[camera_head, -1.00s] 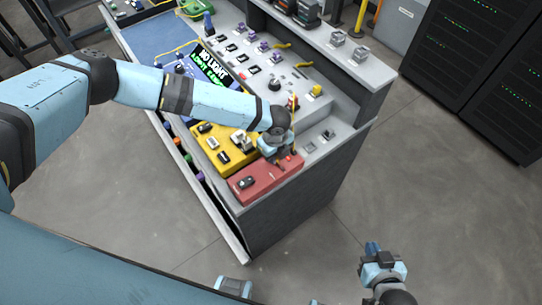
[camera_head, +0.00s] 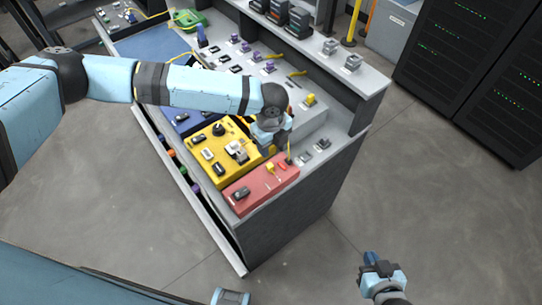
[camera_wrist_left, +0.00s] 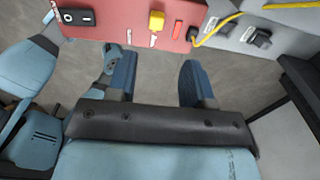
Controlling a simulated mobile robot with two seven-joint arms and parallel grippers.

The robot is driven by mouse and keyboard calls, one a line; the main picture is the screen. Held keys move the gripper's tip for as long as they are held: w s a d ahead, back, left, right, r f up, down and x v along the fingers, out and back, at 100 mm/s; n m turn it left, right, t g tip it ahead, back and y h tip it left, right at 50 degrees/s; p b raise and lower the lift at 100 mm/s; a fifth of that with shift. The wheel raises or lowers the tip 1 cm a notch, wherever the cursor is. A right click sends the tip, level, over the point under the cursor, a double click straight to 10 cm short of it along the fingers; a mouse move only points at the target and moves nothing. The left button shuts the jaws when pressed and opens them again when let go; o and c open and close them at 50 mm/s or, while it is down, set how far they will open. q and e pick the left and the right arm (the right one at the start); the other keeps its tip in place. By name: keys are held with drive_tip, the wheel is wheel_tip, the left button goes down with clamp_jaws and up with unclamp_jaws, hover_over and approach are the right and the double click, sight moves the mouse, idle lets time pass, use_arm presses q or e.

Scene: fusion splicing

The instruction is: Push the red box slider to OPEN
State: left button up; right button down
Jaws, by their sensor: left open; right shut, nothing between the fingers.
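The red box (camera_head: 250,196) sits at the near right end of the bench, with a black rocker switch (camera_head: 240,193), a yellow knob (camera_head: 270,168) and a small red slider piece (camera_head: 281,165) on top. In the left wrist view the red box (camera_wrist_left: 120,25) fills the top, with the yellow knob (camera_wrist_left: 156,20) and red slider piece (camera_wrist_left: 178,29) clear. My left gripper (camera_head: 279,145) is just beyond the box's far end in the head view; its spread fingers (camera_wrist_left: 158,78) hold nothing. The slider's label is unreadable. My right gripper (camera_head: 371,260) is shut and empty, away from the bench.
A yellow box (camera_head: 216,158) with switches stands beside the red one, and a blue box (camera_head: 185,121) beyond it. A yellow cable (camera_wrist_left: 215,28) runs at the red box's right edge in the wrist view. Open floor (camera_head: 330,260) lies in front. Black server racks (camera_head: 470,75) stand at the right.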

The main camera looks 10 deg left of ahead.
use_arm(q)
drive_tip(key=shift+r, duration=2)
drive_tip(key=s+d+f+n+t+h+p, duration=0.1)
drive_tip(key=s+d+n+h, duration=0.25)
drive_tip(key=d, duration=0.45)
drive_tip(key=s+d+f+n+t+h, duration=0.25)
drive_tip(key=s+d+h, duration=0.25)
drive_tip(key=d, duration=0.3)
drive_tip(key=s+a+f+n+t+y, duration=0.1)
drive_tip(key=s+a+f+n+t, duration=0.1)
drive_tip(key=a, duration=0.6)
drive_tip(key=s+a+f+n+t+y+p, duration=0.1)
drive_tip(key=s+a+f+n+t+y, duration=0.1)
drive_tip(key=s+a+n, duration=0.4)
drive_tip(key=s+a+f+n+t+y, duration=0.2)
drive_tip(key=s+a+f+n+t, duration=0.1)
drive_tip(key=a+n, duration=0.5)
wheel_tip(320, 180, down, 2)
drive_tip(key=shift+s+a+f+n, duration=0.15)
drive_tip(key=shift+s+a+n, duration=0.15)
drive_tip(key=shift+s+a, duration=0.6)
drive_tip(key=shift+w+a+t, duration=0.15)
drive_tip(key=shift+w+t, duration=0.1)
